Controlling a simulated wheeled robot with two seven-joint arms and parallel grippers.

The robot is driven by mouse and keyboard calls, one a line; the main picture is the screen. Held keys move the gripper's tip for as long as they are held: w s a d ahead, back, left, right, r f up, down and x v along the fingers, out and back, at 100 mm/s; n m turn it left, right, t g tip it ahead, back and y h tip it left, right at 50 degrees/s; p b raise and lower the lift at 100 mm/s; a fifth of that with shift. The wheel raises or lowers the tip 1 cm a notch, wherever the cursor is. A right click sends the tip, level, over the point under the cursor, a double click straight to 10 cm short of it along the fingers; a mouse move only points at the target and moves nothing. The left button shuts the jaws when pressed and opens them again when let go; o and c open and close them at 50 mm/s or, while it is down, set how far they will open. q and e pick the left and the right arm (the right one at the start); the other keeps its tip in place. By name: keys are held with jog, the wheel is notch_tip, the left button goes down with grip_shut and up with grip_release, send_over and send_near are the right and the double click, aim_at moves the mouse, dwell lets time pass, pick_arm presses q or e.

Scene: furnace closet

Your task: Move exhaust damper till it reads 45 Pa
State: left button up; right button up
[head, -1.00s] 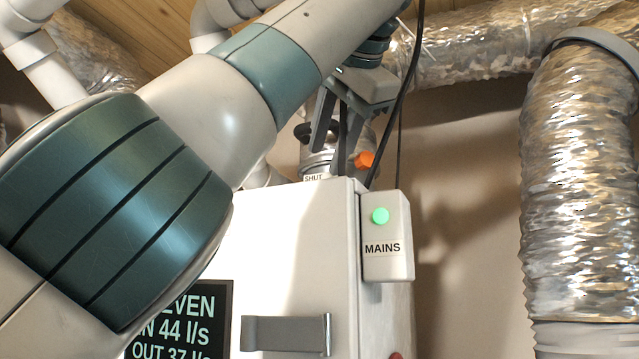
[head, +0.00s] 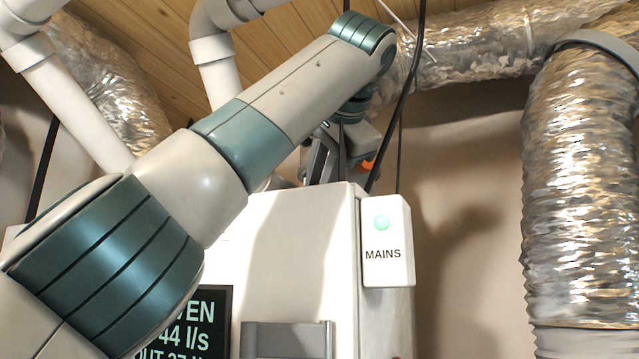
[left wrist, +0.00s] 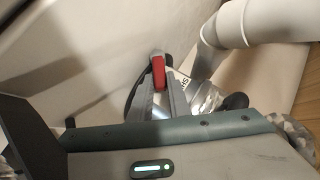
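The damper sits on a silver duct behind the top of the white cabinet, mostly hidden by my left arm in the head view. An orange part (head: 368,166) of it shows beside my left gripper (head: 320,168). In the left wrist view a red handle (left wrist: 158,72) lies between the fingertips of my left gripper (left wrist: 160,85), near a dark rounded part and the silver duct (left wrist: 206,98). I cannot tell whether the fingers press on the handle. The display (head: 205,320) is partly covered by my arm; "EN", "44 l/s" and a cut-off "37" show, no Pa figure. My right gripper is out of view.
The white cabinet (head: 300,235) stands below the gripper, with a MAINS box (head: 386,240) on its right side and a grey handle (head: 287,340) in front. A black cable (head: 403,95) hangs close to the gripper. A foil duct (head: 575,190) stands at right; white pipes (head: 65,95) at left.

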pick_arm(q)
grip_shut()
jog(key=shift+d+f+b, duration=0.15)
jog(key=shift+f+b, duration=0.15)
jog(key=shift+b, duration=0.15)
jog(key=shift+d+m+t+y, duration=0.1)
jog(key=shift+m+t+y, duration=0.2)
jog(key=shift+t+y, duration=0.15)
jog(key=o, duration=0.6)
grip_release()
jog(key=shift+r, duration=0.1)
